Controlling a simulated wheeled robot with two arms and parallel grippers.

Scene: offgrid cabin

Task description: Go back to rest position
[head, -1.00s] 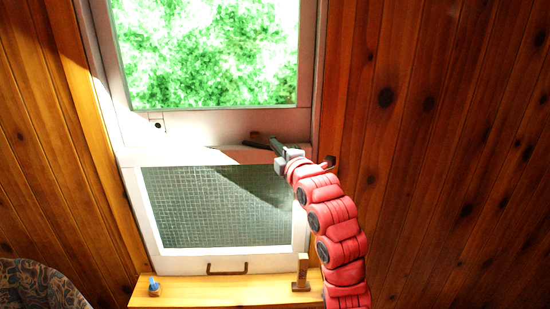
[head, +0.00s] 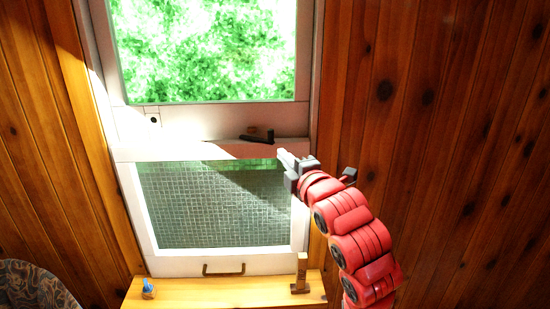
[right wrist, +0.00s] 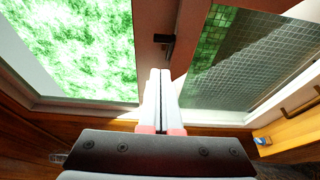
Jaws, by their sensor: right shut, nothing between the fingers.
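My right gripper (head: 283,156) is shut and empty in the head view, at the upper right corner of the lower screened sash. Its red arm comes in from the lower right. In the right wrist view its two fingers (right wrist: 160,98) lie together, pointing at the window's middle rail. A dark latch handle (head: 257,137) sits on that rail, a little beyond and left of the fingertips, apart from them. The latch also shows in the right wrist view (right wrist: 165,39). My left gripper is not in view.
The window has a clear upper pane (head: 200,50) and a mesh lower sash (head: 215,205) with a pull handle (head: 223,273). The wooden sill (head: 225,292) holds a small blue-topped item (head: 148,288) and a wooden block (head: 301,272). Wood-panelled wall (head: 450,130) stands at right.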

